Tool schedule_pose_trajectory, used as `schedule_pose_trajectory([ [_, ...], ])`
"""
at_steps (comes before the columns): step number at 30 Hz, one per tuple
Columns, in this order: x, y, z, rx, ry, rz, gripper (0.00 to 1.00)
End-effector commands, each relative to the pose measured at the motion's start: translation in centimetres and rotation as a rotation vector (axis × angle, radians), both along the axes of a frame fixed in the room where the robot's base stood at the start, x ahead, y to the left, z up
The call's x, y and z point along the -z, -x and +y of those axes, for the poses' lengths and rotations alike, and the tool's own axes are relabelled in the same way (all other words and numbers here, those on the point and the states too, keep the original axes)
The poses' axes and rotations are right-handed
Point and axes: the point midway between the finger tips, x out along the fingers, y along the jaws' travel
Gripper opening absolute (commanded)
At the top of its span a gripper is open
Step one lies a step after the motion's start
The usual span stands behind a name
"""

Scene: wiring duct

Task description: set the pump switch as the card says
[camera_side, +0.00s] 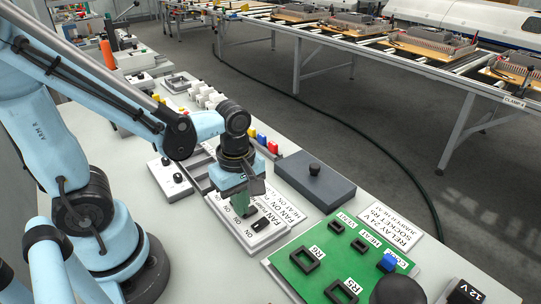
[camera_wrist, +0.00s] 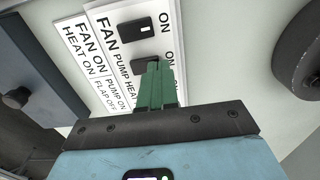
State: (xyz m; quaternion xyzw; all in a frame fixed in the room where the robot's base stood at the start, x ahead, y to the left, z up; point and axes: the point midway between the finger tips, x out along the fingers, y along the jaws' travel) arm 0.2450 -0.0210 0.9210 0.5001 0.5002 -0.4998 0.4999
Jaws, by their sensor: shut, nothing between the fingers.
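A white switch panel (camera_wrist: 150,46) carries labels FAN, PUMP and HEAT, each with ON at one end. The black FAN rocker (camera_wrist: 132,29) shows clearly. The dark PUMP rocker (camera_wrist: 146,64) is partly covered by my fingers, and the HEAT rocker is hidden behind them. The card (camera_wrist: 84,60) lies beside the panel and reads FAN ON, HEAT ON, PUMP ON, FLAP OFF. My gripper (camera_wrist: 152,64) has its green fingers shut and empty, pointing down at the PUMP rocker. In the side view my gripper (camera_side: 241,211) is low over the panel (camera_side: 262,244). Contact and the rocker's tilt cannot be told.
A dark grey box with a knob (camera_side: 314,178) stands just behind the panel. A green relay board (camera_side: 310,280) with black sockets and a blue relay (camera_side: 387,263) lies to the right. A small knobbed box (camera_side: 172,179) is to the left.

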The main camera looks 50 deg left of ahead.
Motion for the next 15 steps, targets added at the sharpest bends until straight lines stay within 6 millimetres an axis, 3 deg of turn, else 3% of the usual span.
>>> schedule_pose_trajectory([
  [15,0.53,0.18,0.0,0.0,0.0,-0.025,0.0],
])
